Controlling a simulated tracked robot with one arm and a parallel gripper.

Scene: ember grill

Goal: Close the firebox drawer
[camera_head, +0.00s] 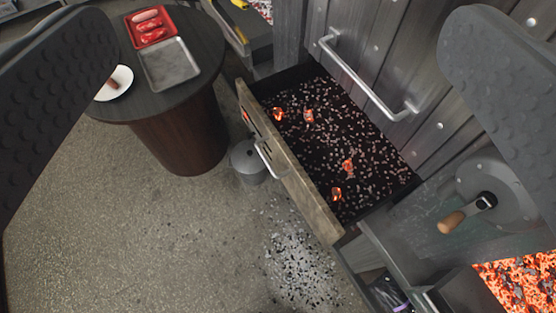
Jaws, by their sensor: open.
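The firebox drawer (292,165) stands pulled out from the dark grill body. Its front panel is pale and worn, with slots and a small metal handle (267,158) on the outer face. Inside lie dark coals (325,130) with a few glowing orange pieces. My gripper (270,100) is open, with one dark dimpled finger at the left edge and the other at the upper right. Nothing is between the fingers close to the camera. The drawer lies below and beyond them, apart from both.
A round dark table (190,100) at upper left holds a red tray (151,27) of meat, a grey tray (169,64) and a white plate (115,84). A metal bucket (247,163) stands beside the drawer front. A crank (468,212) and glowing embers (518,283) are at right. Floor at lower left is clear.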

